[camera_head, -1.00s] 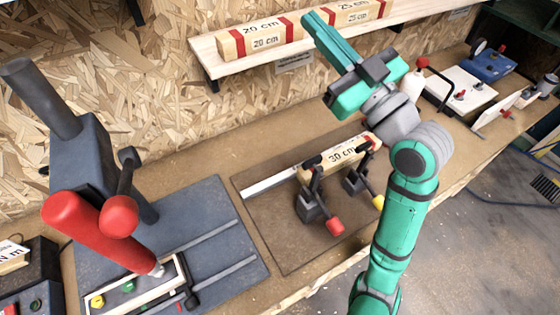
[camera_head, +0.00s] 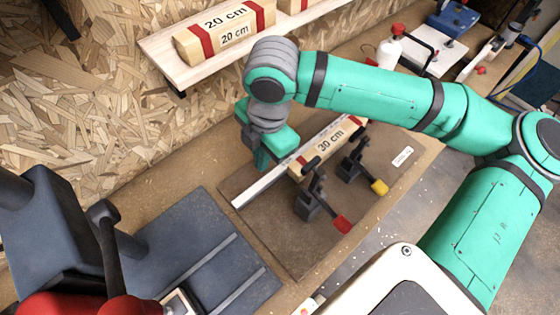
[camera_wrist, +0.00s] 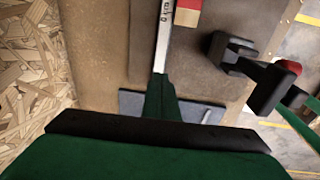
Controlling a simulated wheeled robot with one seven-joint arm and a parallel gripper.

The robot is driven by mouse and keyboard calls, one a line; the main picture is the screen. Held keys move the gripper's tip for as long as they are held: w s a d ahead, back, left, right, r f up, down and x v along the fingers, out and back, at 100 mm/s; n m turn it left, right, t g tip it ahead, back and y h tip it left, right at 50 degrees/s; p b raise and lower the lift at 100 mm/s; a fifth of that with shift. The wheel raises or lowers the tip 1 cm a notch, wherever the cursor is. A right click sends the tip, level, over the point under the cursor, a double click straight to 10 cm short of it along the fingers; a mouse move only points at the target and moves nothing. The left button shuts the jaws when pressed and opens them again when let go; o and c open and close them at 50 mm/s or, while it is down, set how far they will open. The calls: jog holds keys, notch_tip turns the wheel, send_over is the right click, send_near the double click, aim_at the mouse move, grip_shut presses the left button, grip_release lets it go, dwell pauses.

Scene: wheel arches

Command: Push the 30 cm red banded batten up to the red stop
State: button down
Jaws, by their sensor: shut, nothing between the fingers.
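The batten (camera_head: 325,148) marked "30 cm" lies between the metal strip and two clamps, with a red band at its near-left end and another at its far end. That near end shows at the top of the wrist view (camera_wrist: 187,12). My gripper (camera_head: 262,158) is shut and empty, pointing down beside the metal strip, to the left of the batten's near end. In the wrist view its fingers (camera_wrist: 160,85) are over or on the strip (camera_wrist: 163,40), apart from the batten. I cannot pick out the red stop.
A red-handled clamp (camera_head: 310,200) and a yellow-handled clamp (camera_head: 352,168) stand along the batten's front side. A shelf (camera_head: 205,75) with a "20 cm" batten (camera_head: 225,30) is behind my wrist. A grey plate (camera_head: 215,245) lies at the left front.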

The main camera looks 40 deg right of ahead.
jog(key=shift+g+h, duration=0.5)
jog(key=f, duration=0.3)
jog(key=s+d+f, duration=0.1)
jog(key=f, duration=0.3)
jog(key=d+f, duration=0.1)
jog(key=f, duration=0.2)
jog(key=shift+s+f, duration=0.15)
jog(key=shift+s, duration=0.1)
jog(key=d, duration=0.2)
jog(key=shift+d, duration=0.3)
jog(key=shift+w+d, duration=0.2)
jog(key=shift+d, duration=0.65)
jog(key=shift+w, duration=0.1)
